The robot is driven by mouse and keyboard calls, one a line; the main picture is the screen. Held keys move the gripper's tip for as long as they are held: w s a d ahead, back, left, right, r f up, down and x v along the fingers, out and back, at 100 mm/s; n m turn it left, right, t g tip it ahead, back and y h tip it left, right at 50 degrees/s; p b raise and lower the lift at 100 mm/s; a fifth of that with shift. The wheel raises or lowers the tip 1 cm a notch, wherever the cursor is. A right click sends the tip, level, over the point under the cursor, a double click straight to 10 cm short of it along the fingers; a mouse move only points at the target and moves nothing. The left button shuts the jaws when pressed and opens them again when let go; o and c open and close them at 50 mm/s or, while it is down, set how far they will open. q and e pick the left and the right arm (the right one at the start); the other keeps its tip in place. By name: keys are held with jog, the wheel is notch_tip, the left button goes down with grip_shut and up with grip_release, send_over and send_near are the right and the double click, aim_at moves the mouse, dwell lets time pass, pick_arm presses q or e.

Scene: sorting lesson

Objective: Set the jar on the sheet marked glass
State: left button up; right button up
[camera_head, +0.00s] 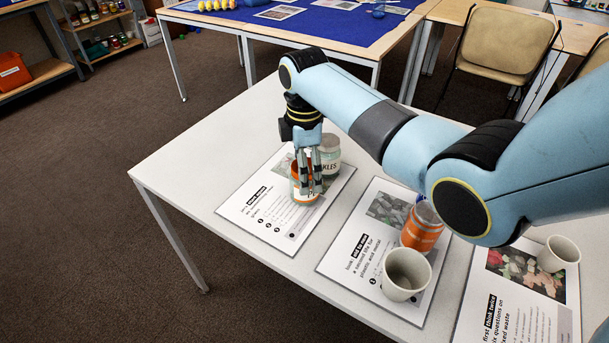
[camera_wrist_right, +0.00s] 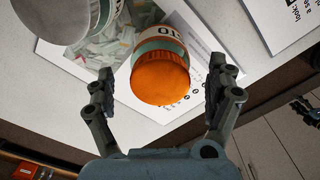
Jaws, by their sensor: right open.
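A jar with an orange lid (camera_head: 297,190) stands on the left printed sheet (camera_head: 252,208). My right gripper (camera_head: 308,184) points down at this jar, with its fingers around it. In the right wrist view the orange-lidded jar (camera_wrist_right: 160,78) lies between the two spread fingers (camera_wrist_right: 162,72), with a gap visible on each side. The sheet under it (camera_wrist_right: 82,62) bears a picture like broken glass; I cannot read the word glass on it. My left gripper is out of view.
A jar with a label ending "KLES" (camera_head: 329,160) stands right behind, on the same sheet. The middle sheet (camera_head: 345,232) holds an orange container (camera_head: 422,230) and a pale cup (camera_head: 405,275). Another cup (camera_head: 558,254) stands on the right sheet (camera_head: 500,318). The table's left end (camera_head: 190,150) is clear.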

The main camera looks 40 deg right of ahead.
notch_tip(320, 180, up, 8)
jog(key=shift+r+p, duration=0.15)
jog(key=shift+p, duration=0.15)
dwell(0.4)
